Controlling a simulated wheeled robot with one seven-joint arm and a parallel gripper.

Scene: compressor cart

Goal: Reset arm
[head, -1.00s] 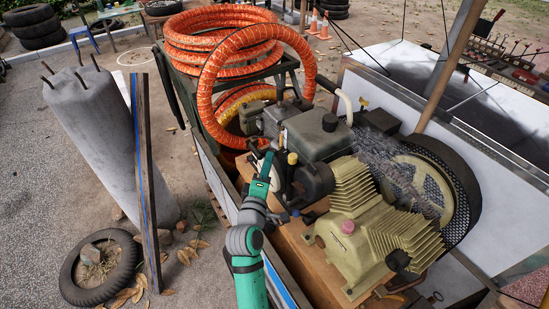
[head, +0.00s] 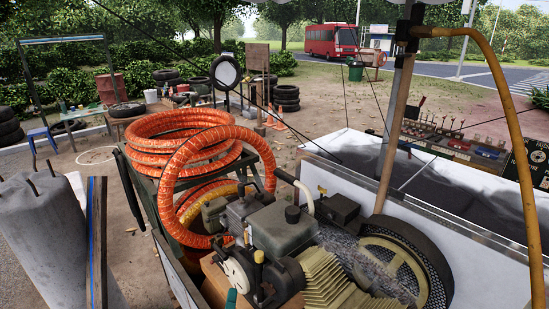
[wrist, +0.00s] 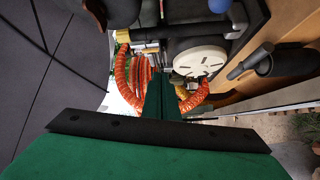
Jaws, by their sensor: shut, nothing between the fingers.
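My gripper (wrist: 160,78) shows in the wrist view as a narrow green shape with its fingers together and nothing between them. It points toward the compressor, with a white disc (wrist: 200,61) and orange hose (wrist: 128,75) beyond it. I cannot tell its distance from them. In the head view only a small green piece of my arm shows at the bottom edge, beside the engine (head: 278,230). The compressor's ribbed yellow-green block (head: 325,280) and large wheel (head: 405,262) stand to the right.
Coiled orange hose (head: 185,140) sits in a dark frame behind the engine. A concrete cylinder (head: 40,235) with rods stands at left. A post (head: 393,130) and a yellow hose (head: 510,110) rise at right. Open ground lies beyond the cart, with tires and a red bus (head: 331,40).

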